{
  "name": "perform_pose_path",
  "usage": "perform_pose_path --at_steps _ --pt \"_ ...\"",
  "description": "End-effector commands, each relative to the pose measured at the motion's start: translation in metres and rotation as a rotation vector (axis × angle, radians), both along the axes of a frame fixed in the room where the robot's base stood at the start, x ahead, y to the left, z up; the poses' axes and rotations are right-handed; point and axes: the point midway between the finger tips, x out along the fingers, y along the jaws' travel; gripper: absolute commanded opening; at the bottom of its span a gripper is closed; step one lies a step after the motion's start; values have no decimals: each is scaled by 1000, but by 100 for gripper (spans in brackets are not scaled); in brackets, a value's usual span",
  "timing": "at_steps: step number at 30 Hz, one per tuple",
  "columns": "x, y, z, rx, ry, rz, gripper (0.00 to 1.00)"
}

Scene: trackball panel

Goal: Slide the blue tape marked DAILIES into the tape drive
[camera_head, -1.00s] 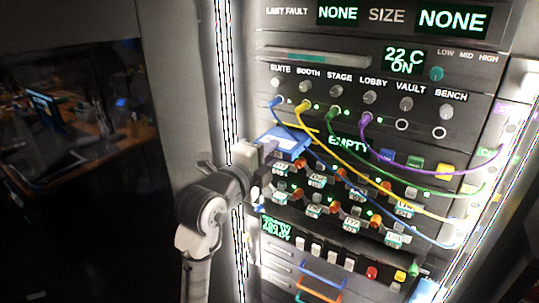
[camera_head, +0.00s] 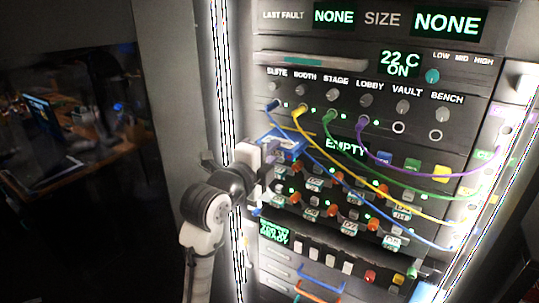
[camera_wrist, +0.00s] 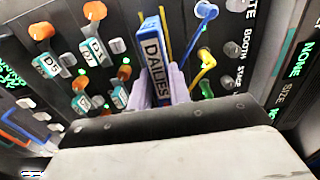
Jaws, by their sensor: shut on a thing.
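The blue tape marked DAILIES (camera_wrist: 155,62) is held upright between the pale fingers of my gripper (camera_wrist: 161,82) in the wrist view. In the head view the tape (camera_head: 284,143) is at the left side of the panel, just left of the display reading EMPTY (camera_head: 346,148), which seems to belong to the tape drive. My gripper (camera_head: 268,156) is shut on the tape's near end. The drive's opening is hidden behind the tape and gripper, and I cannot tell whether the tape's far end is inside it.
Blue, yellow, green and purple cables (camera_head: 415,172) hang across the panel beside the tape. Several orange-capped knobs with labels (camera_head: 333,210) sit below. Blue, green and yellow blocks (camera_head: 413,166) are at the right. A bright vertical strip (camera_head: 221,95) borders the rack's left.

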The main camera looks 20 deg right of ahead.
Motion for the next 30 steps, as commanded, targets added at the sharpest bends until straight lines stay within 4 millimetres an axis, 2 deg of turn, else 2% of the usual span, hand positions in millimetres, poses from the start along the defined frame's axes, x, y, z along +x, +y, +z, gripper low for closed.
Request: perform_pose_path --at_steps 30 --pt "16 -20 1 0 -1 0 0"
